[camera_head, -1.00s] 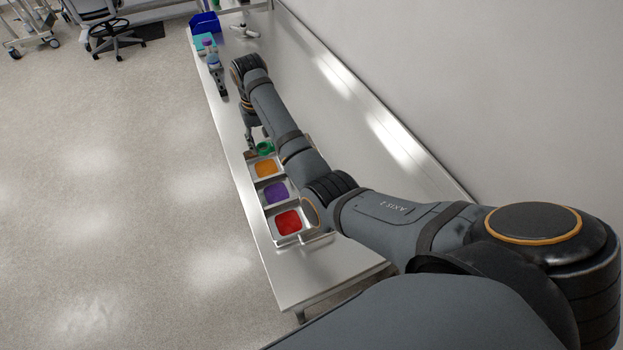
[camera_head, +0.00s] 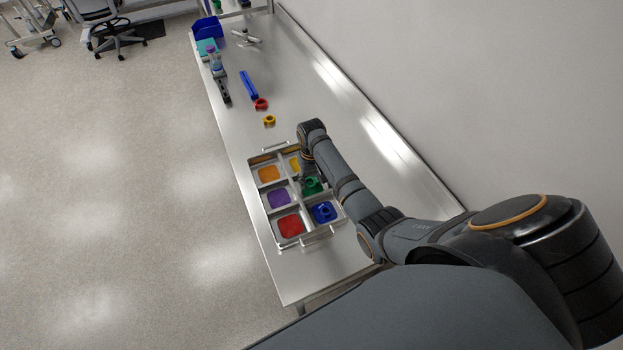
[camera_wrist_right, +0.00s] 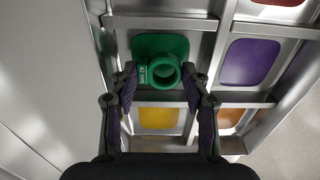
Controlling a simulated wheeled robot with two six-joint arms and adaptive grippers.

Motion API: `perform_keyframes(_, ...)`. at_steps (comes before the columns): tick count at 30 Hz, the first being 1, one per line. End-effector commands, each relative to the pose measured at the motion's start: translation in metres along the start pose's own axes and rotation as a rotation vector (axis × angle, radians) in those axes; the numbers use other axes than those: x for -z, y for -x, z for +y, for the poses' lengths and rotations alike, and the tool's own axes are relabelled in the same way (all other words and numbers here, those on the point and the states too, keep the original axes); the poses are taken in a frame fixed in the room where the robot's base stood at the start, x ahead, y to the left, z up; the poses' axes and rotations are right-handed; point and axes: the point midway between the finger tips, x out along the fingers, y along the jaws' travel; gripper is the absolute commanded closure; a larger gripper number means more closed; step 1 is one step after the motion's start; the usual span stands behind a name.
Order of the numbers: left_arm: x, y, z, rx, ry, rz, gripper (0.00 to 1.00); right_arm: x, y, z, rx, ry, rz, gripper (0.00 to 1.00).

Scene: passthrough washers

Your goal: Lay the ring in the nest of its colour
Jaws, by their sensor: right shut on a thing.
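A green ring (camera_wrist_right: 163,70) is between the fingertips of my right gripper (camera_wrist_right: 163,82) in the right wrist view, over the green nest (camera_wrist_right: 150,45). In the head view the green ring (camera_head: 311,184) shows at the green compartment, below my right gripper (camera_head: 309,174). I cannot tell whether it touches the nest floor. My right gripper is shut on it. A blue ring (camera_head: 323,210) lies in the blue nest of the tray (camera_head: 318,236). A red ring (camera_head: 261,103) and a yellow ring (camera_head: 269,120) lie on the bench beyond the tray. My left gripper is not in view.
The tray also has orange (camera_head: 268,174), purple (camera_head: 279,198), red (camera_head: 290,226) and yellow (camera_wrist_right: 158,118) nests, with raised dividers. A blue bar (camera_head: 249,85), a bottle (camera_head: 216,64) and a blue bin (camera_head: 206,28) stand farther up the bench. A wall runs along the right.

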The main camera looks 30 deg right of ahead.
Motion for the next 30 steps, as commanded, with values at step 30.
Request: perform_keyframes(30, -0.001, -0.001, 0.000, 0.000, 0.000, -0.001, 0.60, 0.001, -0.002, 0.000, -0.001, 0.000, 0.004, 0.30)
